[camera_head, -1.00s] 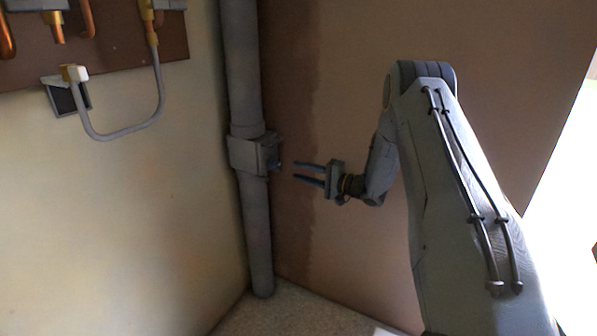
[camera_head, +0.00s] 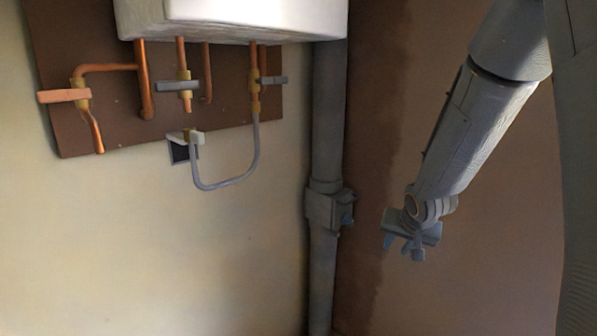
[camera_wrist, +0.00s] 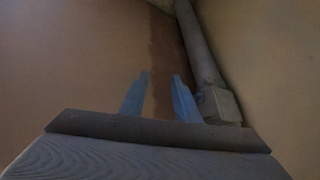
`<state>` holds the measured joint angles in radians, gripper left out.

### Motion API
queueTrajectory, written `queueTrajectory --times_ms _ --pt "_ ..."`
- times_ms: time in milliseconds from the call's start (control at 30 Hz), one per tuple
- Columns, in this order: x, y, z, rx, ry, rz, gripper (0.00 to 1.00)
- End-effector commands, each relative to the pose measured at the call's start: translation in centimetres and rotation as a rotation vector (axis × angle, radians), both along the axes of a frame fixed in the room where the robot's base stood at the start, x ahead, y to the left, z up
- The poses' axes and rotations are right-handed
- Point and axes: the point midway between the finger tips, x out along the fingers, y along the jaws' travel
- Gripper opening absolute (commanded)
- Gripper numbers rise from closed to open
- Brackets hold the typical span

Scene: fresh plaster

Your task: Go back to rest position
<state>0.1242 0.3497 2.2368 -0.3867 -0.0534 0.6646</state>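My gripper (camera_head: 403,246) hangs at the right in the head view, its blue-grey fingers pointing down and toward the lower left. It is in front of the brown wall, to the right of the grey pipe and apart from it. In the wrist view my gripper (camera_wrist: 158,95) shows two blue fingers spread apart with nothing between them. My arm comes down from the upper right.
A grey vertical pipe (camera_head: 326,110) with a box-shaped fitting (camera_head: 324,208) runs down the corner. At the left are a white boiler (camera_head: 230,18), copper pipes with valves (camera_head: 184,90) and a grey hose (camera_head: 225,184). The wall between is bare.

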Motion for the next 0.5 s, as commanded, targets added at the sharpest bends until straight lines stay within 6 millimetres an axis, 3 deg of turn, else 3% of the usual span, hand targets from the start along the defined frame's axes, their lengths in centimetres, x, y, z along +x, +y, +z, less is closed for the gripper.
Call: queueTrajectory --times_ms 33,100,300,400,500 --pt "-3.1 0.7 0.8 -0.03 0.066 0.028 0.29" --pt "-7.4 1.5 1.0 -0.064 0.166 0.071 0.29" --pt "-18.7 4.3 1.9 -0.093 0.416 0.221 0.29" --pt "-23.0 5.5 2.3 -0.084 0.506 0.291 0.29" --pt "-26.0 6.4 2.6 -0.071 0.565 0.341 0.29"
